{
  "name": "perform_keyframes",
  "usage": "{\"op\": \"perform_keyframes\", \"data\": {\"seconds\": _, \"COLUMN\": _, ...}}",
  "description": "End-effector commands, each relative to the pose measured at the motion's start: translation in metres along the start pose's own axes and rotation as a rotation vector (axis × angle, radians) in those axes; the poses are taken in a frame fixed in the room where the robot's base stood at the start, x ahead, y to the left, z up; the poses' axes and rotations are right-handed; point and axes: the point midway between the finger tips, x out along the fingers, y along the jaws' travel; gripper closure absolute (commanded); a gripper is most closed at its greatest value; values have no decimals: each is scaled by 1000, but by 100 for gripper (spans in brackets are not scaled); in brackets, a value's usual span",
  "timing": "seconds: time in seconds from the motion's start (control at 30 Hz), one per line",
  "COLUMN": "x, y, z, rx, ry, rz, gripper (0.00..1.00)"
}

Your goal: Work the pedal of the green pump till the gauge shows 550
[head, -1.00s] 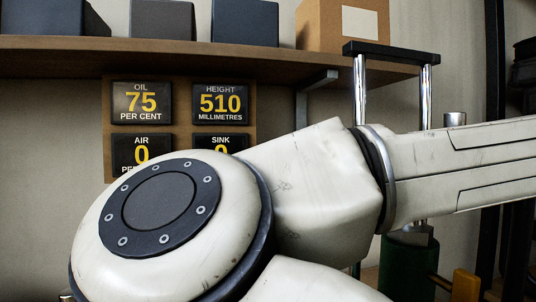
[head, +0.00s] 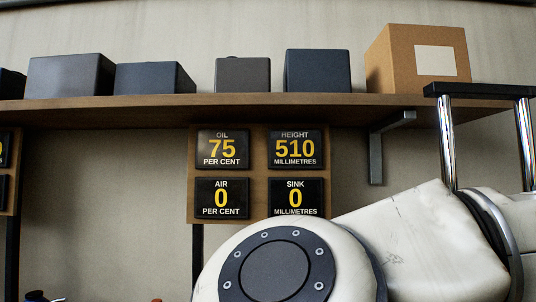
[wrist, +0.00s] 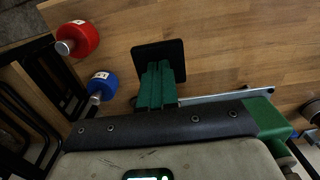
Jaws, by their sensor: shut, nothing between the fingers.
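The gauge board (head: 258,214) hangs below the shelf in the head view. Its HEIGHT gauge (head: 297,150) reads 510 millimetres; OIL reads 75, AIR 0 and SINK 0. In the wrist view my gripper (wrist: 158,66) is shut, its green fingers side by side with nothing between them. A flat black plate (wrist: 145,50), seemingly the pedal, lies just past the fingertips; I cannot tell whether they touch it. A grey rod (wrist: 225,97) runs right to a green part (wrist: 268,118), apparently of the pump. The pump's body is out of the head view.
A red knob (wrist: 84,38) and a blue knob (wrist: 102,84) are left of my gripper. Dark frames stand farther left. The wooden floor (wrist: 235,40) is clear beyond the plate. A shelf (head: 150,108) holds dark boxes and a cardboard box (head: 430,60). Chrome posts (head: 447,140) carry a black bar.

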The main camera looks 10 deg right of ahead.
Motion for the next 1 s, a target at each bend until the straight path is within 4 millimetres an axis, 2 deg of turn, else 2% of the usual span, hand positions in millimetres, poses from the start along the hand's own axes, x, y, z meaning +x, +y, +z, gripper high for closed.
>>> {"op": "perform_keyframes", "data": {"seconds": 0.3, "x": 43, "y": 0, "z": -7, "rx": 0, "ry": 1, "rz": 0, "gripper": 100}}
{"op": "perform_keyframes", "data": {"seconds": 0.4, "x": 50, "y": 0, "z": -8, "rx": 0, "ry": 1, "rz": -1, "gripper": 100}}
{"op": "perform_keyframes", "data": {"seconds": 0.57, "x": 40, "y": 0, "z": -7, "rx": 0, "ry": 2, "rz": -1, "gripper": 100}}
{"op": "perform_keyframes", "data": {"seconds": 0.9, "x": -6, "y": 0, "z": 0, "rx": 0, "ry": 2, "rz": 0, "gripper": 100}}
{"op": "perform_keyframes", "data": {"seconds": 1.0, "x": -10, "y": 0, "z": 1, "rx": 1, "ry": 1, "rz": 0, "gripper": 100}}
